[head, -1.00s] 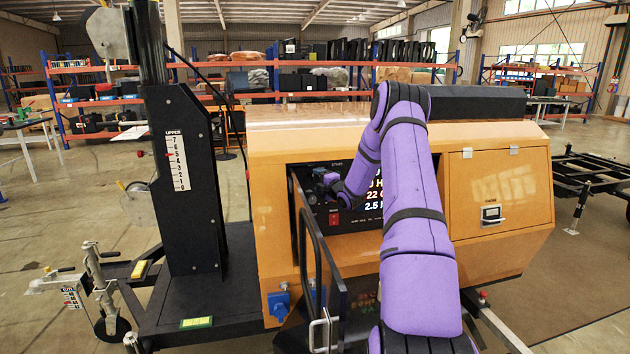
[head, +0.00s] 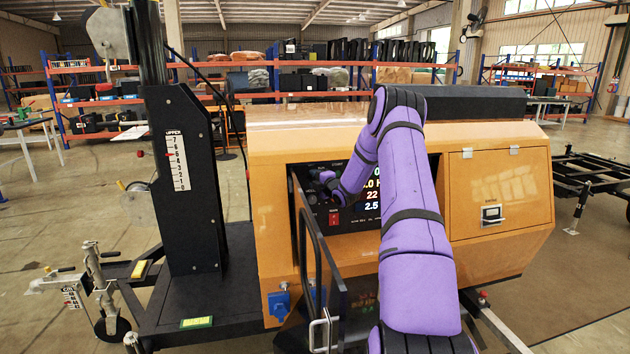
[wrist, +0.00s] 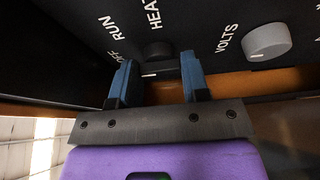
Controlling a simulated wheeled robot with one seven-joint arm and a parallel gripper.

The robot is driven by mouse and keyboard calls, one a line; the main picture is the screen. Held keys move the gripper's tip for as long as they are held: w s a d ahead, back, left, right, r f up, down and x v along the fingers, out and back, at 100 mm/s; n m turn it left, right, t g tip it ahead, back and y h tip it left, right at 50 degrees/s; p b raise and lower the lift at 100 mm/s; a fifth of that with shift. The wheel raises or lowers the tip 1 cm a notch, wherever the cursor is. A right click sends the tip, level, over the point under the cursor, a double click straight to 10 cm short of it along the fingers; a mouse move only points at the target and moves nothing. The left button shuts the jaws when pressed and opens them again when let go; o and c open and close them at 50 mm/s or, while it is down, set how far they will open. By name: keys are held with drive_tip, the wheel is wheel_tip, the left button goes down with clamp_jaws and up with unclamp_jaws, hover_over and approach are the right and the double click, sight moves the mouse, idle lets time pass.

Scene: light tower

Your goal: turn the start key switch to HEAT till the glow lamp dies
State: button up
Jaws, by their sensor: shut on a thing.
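The start key switch (wrist: 158,50) is a dark round knob on the black control panel, beside the labels OFF, RUN and HEAT in the wrist view. A small white mark shows near its lower edge. My gripper (wrist: 159,62) has its two blue fingers on either side of the switch, shut on it. In the head view my gripper (head: 326,178) is at the panel's left part, and my purple forearm hides part of the panel. I cannot make out the glow lamp in either view.
A grey VOLTS knob (wrist: 267,42) sits right of the fingers. A red switch (head: 334,218) and a lit digital readout (head: 372,196) are on the panel. The open panel door (head: 318,260) stands close to the left and below. The mast (head: 185,180) stands farther left.

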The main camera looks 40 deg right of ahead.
drive_tip(key=shift+m, duration=0.3)
drive_tip(key=m, duration=0.1)
drive_tip(key=m+t, duration=0.1)
drive_tip(key=m, duration=0.1)
drive_tip(key=shift+f+m+t+h, duration=0.2)
drive_tip(key=shift+m+t+h, duration=0.1)
drive_tip(key=m+h, duration=0.1)
drive_tip(key=m, duration=0.1)
drive_tip(key=m+h, duration=0.1)
drive_tip(key=m, duration=0.2)
drive_tip(key=shift+a+f+t, duration=0.1)
drive_tip(key=shift+t, duration=0.3)
drive_tip(key=m+h, duration=0.1)
drive_tip(key=m, duration=0.2)
drive_tip(key=m+h, duration=0.1)
drive_tip(key=m, duration=0.2)
drive_tip(key=shift+w+a+h, duration=0.1)
drive_tip(key=shift+h, duration=0.3)
drive_tip(key=shift+a+f+m+g+h, duration=0.15)
drive_tip(key=shift+m+h, duration=0.4)
drive_tip(key=shift+m, duration=0.65)
drive_tip(key=shift+d+r+m+g+h, duration=0.15)
drive_tip(key=shift+m+h, duration=0.45)
drive_tip(key=shift+m, duration=0.6)
drive_tip(key=shift+a+f+m+g+h, duration=0.15)
drive_tip(key=shift+m+h, duration=0.4)
drive_tip(key=shift+m, duration=0.65)
drive_tip(key=o, duration=0.9)
